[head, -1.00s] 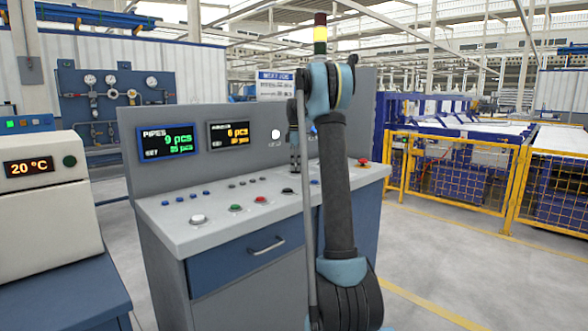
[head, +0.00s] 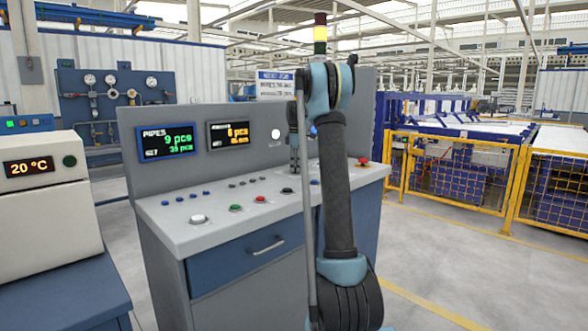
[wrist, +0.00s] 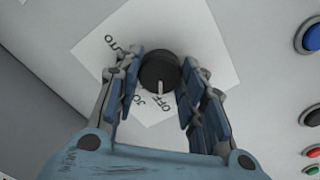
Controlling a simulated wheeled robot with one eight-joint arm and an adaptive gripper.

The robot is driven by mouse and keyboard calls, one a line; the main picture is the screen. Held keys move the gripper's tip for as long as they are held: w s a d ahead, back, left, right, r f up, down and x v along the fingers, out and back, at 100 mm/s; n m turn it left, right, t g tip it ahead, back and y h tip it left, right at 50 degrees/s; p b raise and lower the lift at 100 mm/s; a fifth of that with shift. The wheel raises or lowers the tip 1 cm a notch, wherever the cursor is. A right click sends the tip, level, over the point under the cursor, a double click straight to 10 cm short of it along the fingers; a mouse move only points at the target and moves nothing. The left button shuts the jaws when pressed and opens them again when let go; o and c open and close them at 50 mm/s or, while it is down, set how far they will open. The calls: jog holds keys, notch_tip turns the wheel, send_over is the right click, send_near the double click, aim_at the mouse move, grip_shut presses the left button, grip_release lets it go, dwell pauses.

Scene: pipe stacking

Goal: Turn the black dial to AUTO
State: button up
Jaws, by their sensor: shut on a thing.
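The black dial (wrist: 158,68) sits on a white label plate (wrist: 195,32) in the wrist view. Its white pointer mark faces down in the picture, towards the printed word OFF. The word AUTO is at the plate's upper left. Another word beside OFF is partly covered by the left finger. My gripper (wrist: 161,62) is shut on the dial, with one blue finger on each side of it. In the head view my gripper (head: 294,155) is down at the console's right part, partly behind my arm; I cannot make out the dial there.
In the wrist view a blue button (wrist: 312,38) and others line the right edge, apart from my fingers. Two screens stand on the back panel.

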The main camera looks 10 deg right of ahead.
jog(key=m, duration=0.5)
jog(key=shift+m, duration=0.4)
jog(key=m, duration=1.7)
jog(key=shift+m, duration=0.3)
jog(key=o, duration=1.1)
